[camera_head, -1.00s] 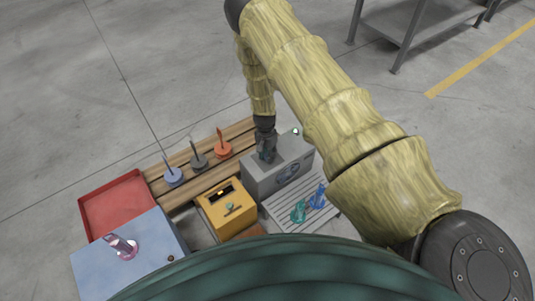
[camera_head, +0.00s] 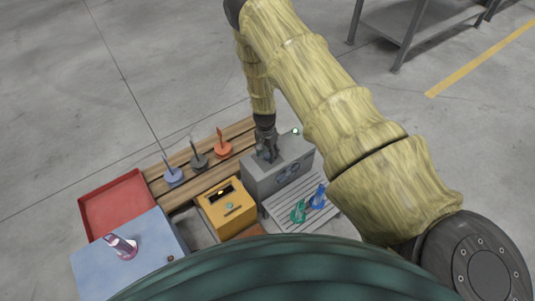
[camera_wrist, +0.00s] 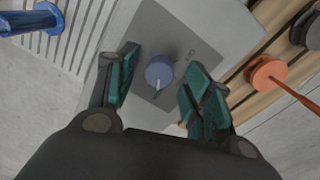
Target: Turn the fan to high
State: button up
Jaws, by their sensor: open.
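A grey box (camera_head: 262,182), which appears to be the fan unit, stands near the middle of the head view with a small green light (camera_head: 296,131) at its far corner. In the wrist view a round blue knob (camera_wrist: 159,72) sits on a dark plate (camera_wrist: 190,42) on a grey top. Its white pointer mark points down, slightly left in the picture. My gripper (camera_wrist: 162,62) is open, with one green finger on each side of the knob. A gap shows on both sides. In the head view my gripper (camera_head: 268,150) is over the box top and hides the knob.
A yellow box (camera_head: 240,216) stands left of the grey box. Blue, dark grey and orange (camera_head: 223,150) round-based items with upright stems stand on wooden slats behind. Green (camera_head: 299,212) and blue (camera_head: 318,198) items stand on a slatted rack at front right. A red tray (camera_head: 112,200) is far left.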

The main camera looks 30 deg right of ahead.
aim_at(266, 154)
notch_tip(266, 154, up, 11)
jog(key=shift+w+a+r, duration=0.15)
jog(key=shift+w+r, duration=0.05)
jog(key=shift+w, duration=0.05)
dwell(0.7)
jog(key=s+a+f+n+h, duration=0.1)
jog(key=s+f+n, duration=0.25)
jog(key=s, duration=0.65)
jog(key=s+a+f+n, duration=0.2)
jog(key=s+f, duration=0.3)
jog(key=s, duration=0.5)
jog(key=s+a+r+n+y, duration=0.1)
jog(key=s+a+n, duration=0.2)
jog(key=s, duration=0.6)
jog(key=s+a+r+n, duration=0.1)
jog(key=s+a+n, duration=0.25)
jog(key=s, duration=0.55)
notch_tip(266, 154, up, 17)
jog(key=s+a+p, duration=0.1)
jog(key=s+p, duration=0.1)
jog(key=p, duration=1.4)
jog(key=shift+a+t, duration=0.2)
jog(key=shift+t, duration=0.1)
